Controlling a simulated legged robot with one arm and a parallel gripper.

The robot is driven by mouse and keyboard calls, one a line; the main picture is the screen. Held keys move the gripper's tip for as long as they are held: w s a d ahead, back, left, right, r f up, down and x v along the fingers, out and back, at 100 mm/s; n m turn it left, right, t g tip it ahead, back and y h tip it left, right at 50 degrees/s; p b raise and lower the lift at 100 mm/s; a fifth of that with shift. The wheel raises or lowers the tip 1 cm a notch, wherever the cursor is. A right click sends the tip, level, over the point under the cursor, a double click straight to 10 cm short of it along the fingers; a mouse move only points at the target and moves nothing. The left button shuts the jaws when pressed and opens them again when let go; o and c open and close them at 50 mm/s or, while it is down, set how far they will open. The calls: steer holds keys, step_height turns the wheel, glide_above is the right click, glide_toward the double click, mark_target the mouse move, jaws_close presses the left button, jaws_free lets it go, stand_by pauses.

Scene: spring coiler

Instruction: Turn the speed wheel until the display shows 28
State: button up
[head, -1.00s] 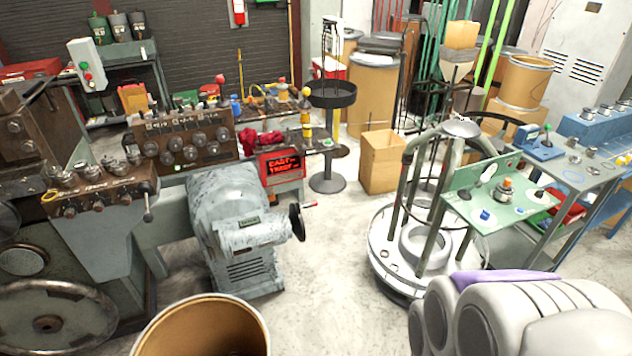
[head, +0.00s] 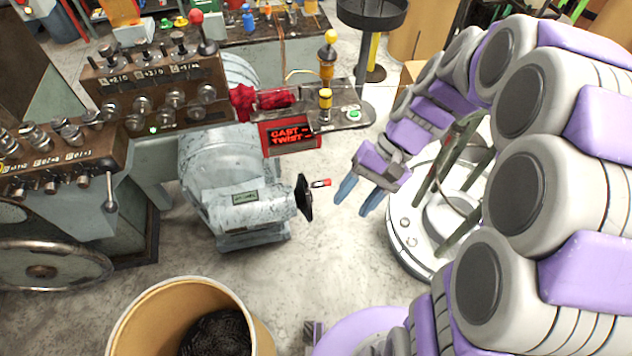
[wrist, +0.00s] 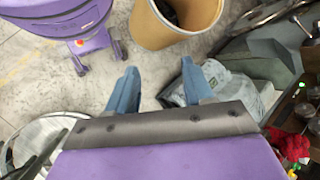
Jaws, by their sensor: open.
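The black speed wheel (head: 304,197) with a red-tipped handle (head: 320,183) stands on the right end of the grey motor housing (head: 228,165). The small greenish display (head: 245,197) is on the housing's front; its digits are too small to read. My gripper (head: 354,200) is open and empty, a little right of the wheel and apart from it, with blue fingers pointing down-left. In the wrist view, my gripper (wrist: 157,88) shows its fingers spread over floor, with the grey housing (wrist: 230,85) beside the right finger. I cannot make out the wheel there.
A red-lettered sign reading "CAST TWIST" (head: 290,134) hangs behind the wheel. A brown drum (head: 135,318) stands in front, with dark coil inside. A round white-based stand (head: 400,225) is right of my gripper. Bare floor (head: 330,260) lies below the wheel.

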steer(key=w+d+f+m+y+p, duration=0.1)
steer(key=w+f+m+y, duration=0.15)
steer(key=w+f, duration=0.4)
steer(key=w+f+m+y+p, duration=0.1)
steer(key=w+f+y, duration=0.2)
steer(key=w, duration=0.7)
steer(key=w+d+f+m+t+y+p, duration=0.25)
steer(key=w+d+f, duration=0.3)
steer(key=f, duration=0.35)
steer(key=m+t+y, duration=0.1)
steer(key=t, duration=0.1)
glide_toward(320, 183)
steer(key=x, duration=0.3)
steer(key=f+b+x, duration=0.1)
steer(key=x, duration=0.2)
steer(key=b+x, duration=0.1)
steer(key=x, duration=0.3)
steer(key=shift+w+d+f, duration=0.15)
steer(key=shift+w+d, duration=0.1)
steer(key=shift+w, duration=0.05)
steer(key=shift+a, duration=0.1)
steer(key=shift+a, duration=0.15)
steer(key=c, duration=0.4)
jaws_close()
